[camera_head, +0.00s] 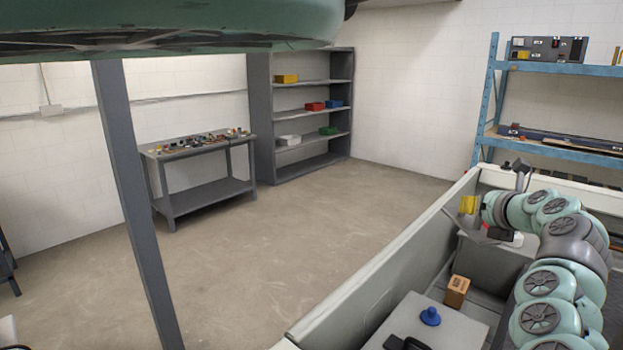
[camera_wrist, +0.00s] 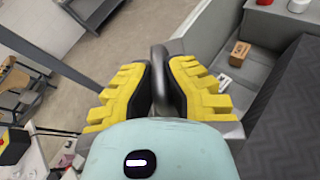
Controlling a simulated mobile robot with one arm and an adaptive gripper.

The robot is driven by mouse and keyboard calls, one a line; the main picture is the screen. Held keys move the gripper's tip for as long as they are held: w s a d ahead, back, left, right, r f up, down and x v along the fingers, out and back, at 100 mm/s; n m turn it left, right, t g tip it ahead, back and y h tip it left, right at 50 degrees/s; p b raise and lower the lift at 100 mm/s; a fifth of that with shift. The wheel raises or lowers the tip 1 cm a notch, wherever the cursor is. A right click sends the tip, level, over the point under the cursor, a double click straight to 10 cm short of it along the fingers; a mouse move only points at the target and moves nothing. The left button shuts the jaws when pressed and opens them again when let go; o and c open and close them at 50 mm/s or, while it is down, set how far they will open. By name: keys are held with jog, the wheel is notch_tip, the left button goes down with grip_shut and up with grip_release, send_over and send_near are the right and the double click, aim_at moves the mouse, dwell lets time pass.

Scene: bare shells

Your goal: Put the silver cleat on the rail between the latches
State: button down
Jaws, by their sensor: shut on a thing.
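My gripper (camera_head: 470,206) is at the right of the head view, by the pale wall of the shell. In the wrist view its two yellow-padded fingers (camera_wrist: 160,92) are closed on a dark grey, rounded piece (camera_wrist: 159,58), seemingly the silver cleat. The fingers hide most of it, and I cannot make out its full shape. The long pale top edge (camera_head: 392,248) of the shell, seemingly the rail, runs diagonally below and left of the gripper. I cannot pick out the latches.
A blue rack (camera_head: 490,100) stands behind. A cluttered table (camera_head: 200,150) and grey shelves (camera_head: 305,112) line the far wall. The floor between is clear.

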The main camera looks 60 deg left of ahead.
jog(key=w+d+f+m+t+h+b, duration=0.1)
jog(key=d+f+m+t+h+b, duration=0.2)
jog(key=d, duration=0.5)
jog(key=w+d+f+m+t+h, duration=0.15)
jog(key=d+f+m, duration=0.25)
jog(key=d, duration=0.4)
jog(key=s+d+f+m+t+h+b, duration=0.1)
jog(key=s+d+f+m+h, duration=0.1)
jog(key=d, duration=0.6)
jog(key=s+d+f+m+t+h+b, duration=0.1)
jog(key=s+d+f+m+h, duration=0.2)
jog(key=s+d+f+h, duration=0.2)
jog(key=d+f, duration=0.1)
jog(key=d, duration=0.2)
jog(key=shift+d+f+t, duration=0.15)
jog(key=shift+f+t, duration=0.05)
jog(key=shift+t, duration=0.15)
jog(key=shift+h, duration=0.25)
notch_tip(320, 180, up, 30)
jog(key=p, duration=2.9)
jog(key=shift+f, duration=0.25)
